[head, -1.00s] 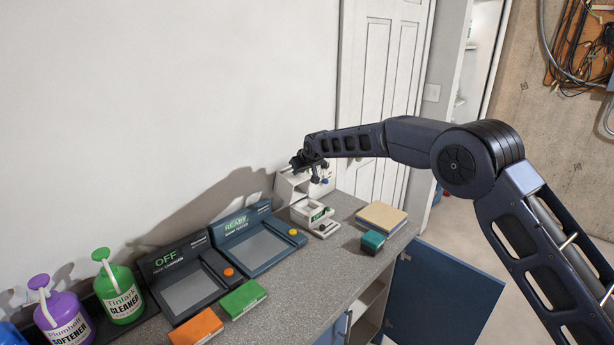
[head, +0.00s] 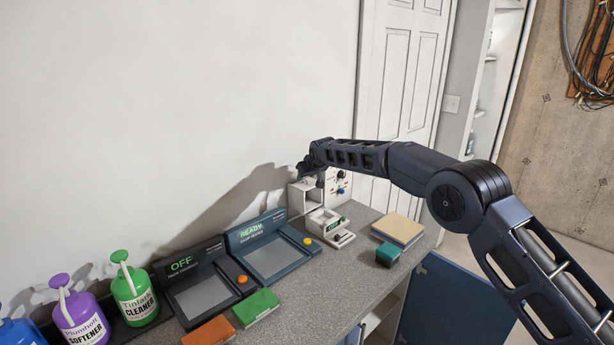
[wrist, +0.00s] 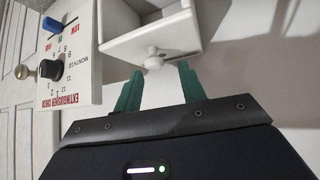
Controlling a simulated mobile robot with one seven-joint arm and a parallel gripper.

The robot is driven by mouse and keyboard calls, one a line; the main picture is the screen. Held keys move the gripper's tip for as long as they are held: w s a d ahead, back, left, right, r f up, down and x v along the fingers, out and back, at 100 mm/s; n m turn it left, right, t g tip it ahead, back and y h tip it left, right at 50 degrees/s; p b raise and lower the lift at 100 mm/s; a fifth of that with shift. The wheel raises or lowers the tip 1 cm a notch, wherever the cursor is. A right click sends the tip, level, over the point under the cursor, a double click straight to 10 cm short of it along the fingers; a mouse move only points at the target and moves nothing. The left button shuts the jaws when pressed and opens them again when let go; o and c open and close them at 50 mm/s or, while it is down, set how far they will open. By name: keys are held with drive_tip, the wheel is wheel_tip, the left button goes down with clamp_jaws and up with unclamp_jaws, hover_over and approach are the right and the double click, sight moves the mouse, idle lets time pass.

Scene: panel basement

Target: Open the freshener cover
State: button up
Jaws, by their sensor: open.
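A white box (head: 300,198) stands at the back of the counter, under my gripper. In the wrist view, a white panel with a small round knob (wrist: 153,58) shows on this box, with an opening behind its edge. I cannot read any label naming it as the freshener. My gripper (wrist: 161,69) has two green fingers, spread apart and empty. The knob lies just ahead of the fingertips, nearer the left finger; contact cannot be seen. In the head view, my gripper (head: 312,172) is small and dark against the box.
The extinguisher check panel (wrist: 68,60), with protruding knobs, stands close beside the box. Teal (head: 387,254) and tan (head: 398,229) blocks lie to the right. Two screen consoles and several bottles stand left.

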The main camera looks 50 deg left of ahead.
drive_tip(key=v, duration=1)
drive_tip(key=shift+d+r, duration=0.25)
drive_tip(key=shift+r, duration=0.05)
idle(0.4)
